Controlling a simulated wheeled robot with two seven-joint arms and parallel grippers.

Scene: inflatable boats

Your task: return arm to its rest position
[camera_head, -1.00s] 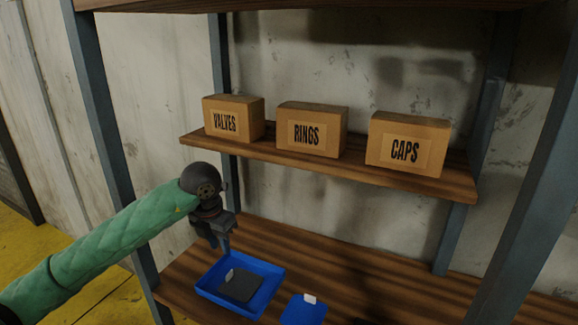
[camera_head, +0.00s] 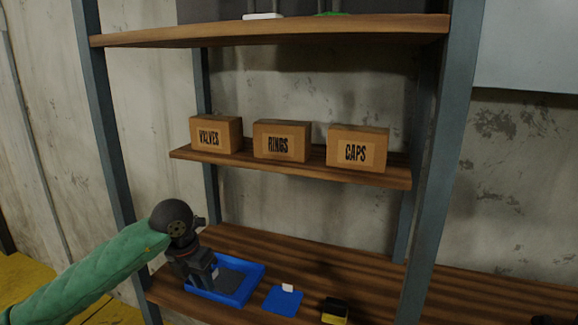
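My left arm, in a green quilted sleeve, comes in from the lower left in the head view. Its dark gripper (camera_head: 203,277) is over the left part of the blue tray (camera_head: 246,289) on the lower shelf board. The fingers point down and hide part of the tray; whether they are apart or closed is too small to tell. A dark grey flat item (camera_head: 229,281) lies in the tray beside the gripper. My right gripper does not show.
A blue flat piece (camera_head: 283,300) with a white tag and a black-and-yellow item (camera_head: 335,311) lie right of the tray. Boxes marked VALVES (camera_head: 215,135), RINGS (camera_head: 281,141) and CAPS (camera_head: 357,149) stand on the middle shelf (camera_head: 290,167). A shelf post (camera_head: 440,165) rises on the right.

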